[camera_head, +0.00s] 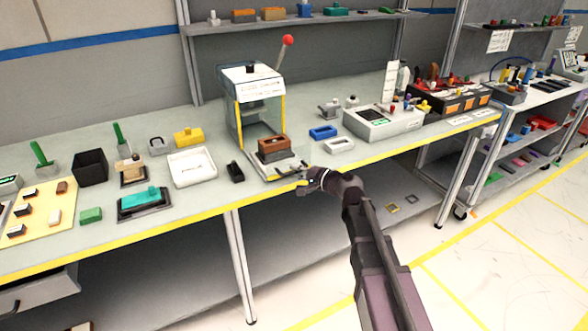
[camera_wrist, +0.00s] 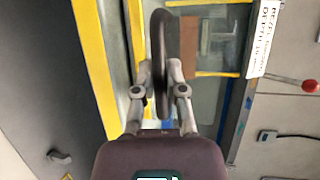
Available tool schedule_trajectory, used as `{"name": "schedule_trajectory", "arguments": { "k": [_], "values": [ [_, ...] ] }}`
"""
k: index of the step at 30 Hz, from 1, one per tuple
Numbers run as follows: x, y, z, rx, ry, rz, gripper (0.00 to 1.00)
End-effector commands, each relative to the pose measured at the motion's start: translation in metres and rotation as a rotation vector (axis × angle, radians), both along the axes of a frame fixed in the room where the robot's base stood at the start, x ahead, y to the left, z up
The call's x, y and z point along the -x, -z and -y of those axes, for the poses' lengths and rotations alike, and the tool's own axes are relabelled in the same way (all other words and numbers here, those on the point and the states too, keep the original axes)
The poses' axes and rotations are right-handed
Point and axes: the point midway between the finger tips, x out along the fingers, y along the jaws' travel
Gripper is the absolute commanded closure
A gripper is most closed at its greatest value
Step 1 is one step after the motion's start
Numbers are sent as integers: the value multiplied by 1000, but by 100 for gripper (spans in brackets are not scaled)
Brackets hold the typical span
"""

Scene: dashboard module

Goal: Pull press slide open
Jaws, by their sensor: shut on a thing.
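The press (camera_head: 253,80) stands on the bench, with a white labelled head, clear guard walls with yellow edges and a red-knobbed lever. Its slide (camera_head: 270,172) shows at the low front, carrying a brown block (camera_head: 273,144) at the guard's front opening. How far out the slide stands is hard to tell. My gripper (camera_head: 308,182) is low at the slide's front right corner, near the bench's yellow edge. In the wrist view my gripper (camera_wrist: 161,78) is shut on a dark, rounded handle (camera_wrist: 160,40); the brown block (camera_wrist: 190,45) shows beyond it.
A black small part (camera_head: 235,172) and a white tray (camera_head: 193,167) lie left of the press. Blue (camera_head: 323,132) and white (camera_head: 339,146) pieces and a grey device (camera_head: 384,123) lie to its right. The floor before the bench is open around my arm.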

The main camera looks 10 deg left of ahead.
Motion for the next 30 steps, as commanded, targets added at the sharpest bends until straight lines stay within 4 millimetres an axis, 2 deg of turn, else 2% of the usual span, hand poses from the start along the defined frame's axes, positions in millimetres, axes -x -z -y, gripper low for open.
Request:
{"name": "schedule_trajectory", "arguments": {
  "k": [6,7,9,10,30],
  "values": [
    [1,0,-1,0,-4,-1,100],
    [1,0,-1,0,-4,-1,76],
    [1,0,-1,0,-4,-1,55],
    [1,0,-1,0,-4,-1,49],
    [0,0,-1,0,-1,0,49]
  ]
}}
